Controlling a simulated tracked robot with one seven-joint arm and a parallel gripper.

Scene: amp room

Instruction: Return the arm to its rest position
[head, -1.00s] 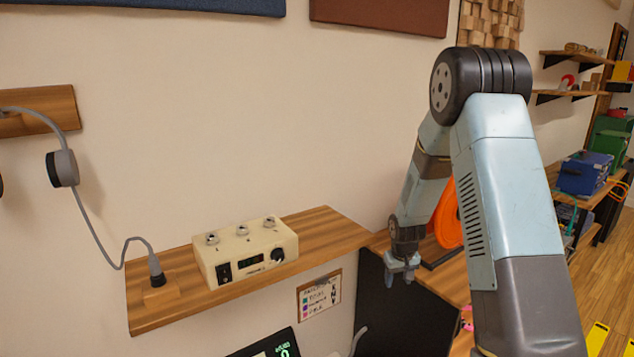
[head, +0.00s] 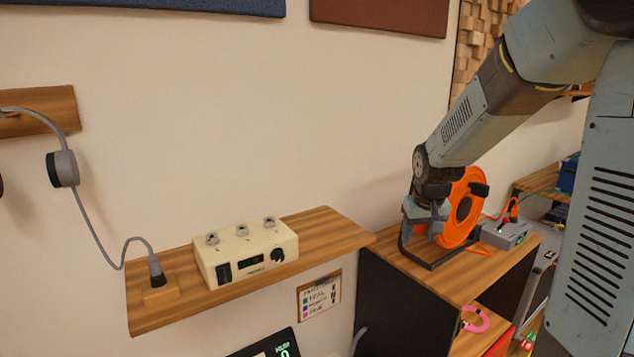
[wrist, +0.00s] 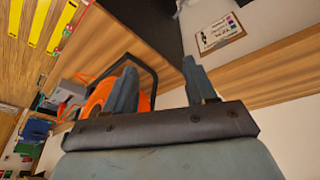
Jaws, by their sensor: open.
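My arm reaches in from the upper right of the head view. My gripper (head: 426,226) hangs at its end, fingers pointing down, in front of the orange cable reel (head: 463,208) on its black stand. In the wrist view, my gripper (wrist: 160,88) shows two fingers spread wide apart with nothing between them. The orange reel (wrist: 100,97) shows behind the left finger there. I cannot tell whether the gripper touches the reel or its stand.
A cream box with knobs (head: 246,254) stands on a wooden wall shelf (head: 335,236). A card (head: 319,297) hangs below the shelf. The wall above the shelf is clear.

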